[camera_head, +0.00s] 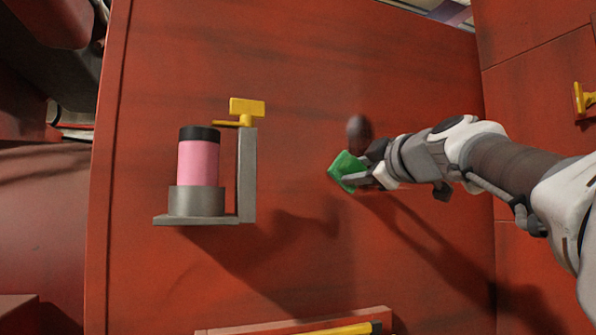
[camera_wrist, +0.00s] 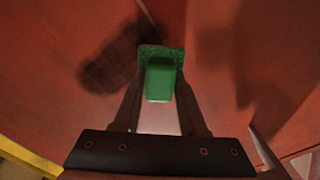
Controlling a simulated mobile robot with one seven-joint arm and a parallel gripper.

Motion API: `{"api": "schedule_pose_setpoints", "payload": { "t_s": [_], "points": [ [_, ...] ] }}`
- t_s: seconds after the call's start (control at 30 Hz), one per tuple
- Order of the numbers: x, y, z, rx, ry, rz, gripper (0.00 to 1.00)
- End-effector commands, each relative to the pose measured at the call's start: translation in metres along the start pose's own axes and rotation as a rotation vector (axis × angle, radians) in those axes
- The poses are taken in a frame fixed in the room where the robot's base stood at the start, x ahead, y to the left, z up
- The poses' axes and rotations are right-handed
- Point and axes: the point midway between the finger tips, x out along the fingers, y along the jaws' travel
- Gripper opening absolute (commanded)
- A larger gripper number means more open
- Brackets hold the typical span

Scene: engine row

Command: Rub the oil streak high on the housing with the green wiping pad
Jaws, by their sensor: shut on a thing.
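The green wiping pad (camera_head: 345,171) is held in my gripper (camera_head: 368,172) in front of the red housing (camera_head: 300,80). In the wrist view the pad (camera_wrist: 160,72) sits between the two fingers, which are shut on its block. The dark oil streak (camera_head: 358,128) is on the housing face, just above and slightly right of the pad. In the wrist view the streak (camera_wrist: 108,68) is a dark smear left of the pad, close to its edge. I cannot tell whether the pad touches the housing.
A grey bracket (camera_head: 246,185) on the left holds a pink cylinder (camera_head: 198,163) with a black cap, under a yellow handle (camera_head: 247,107). A red ledge (camera_head: 300,325) with a yellow-and-black item (camera_head: 347,329) is at the bottom. The housing face between bracket and pad is clear.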

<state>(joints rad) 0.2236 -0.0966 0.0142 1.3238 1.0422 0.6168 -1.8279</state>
Motion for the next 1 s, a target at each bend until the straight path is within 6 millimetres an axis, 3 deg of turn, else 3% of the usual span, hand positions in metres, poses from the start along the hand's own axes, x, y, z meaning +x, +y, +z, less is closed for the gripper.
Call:
{"api": "schedule_pose_setpoints", "payload": {
  "t_s": [1.0],
  "points": [
    [0.000,0.043,0.053,0.000,-0.001,0.001,0.00]
  ]
}}
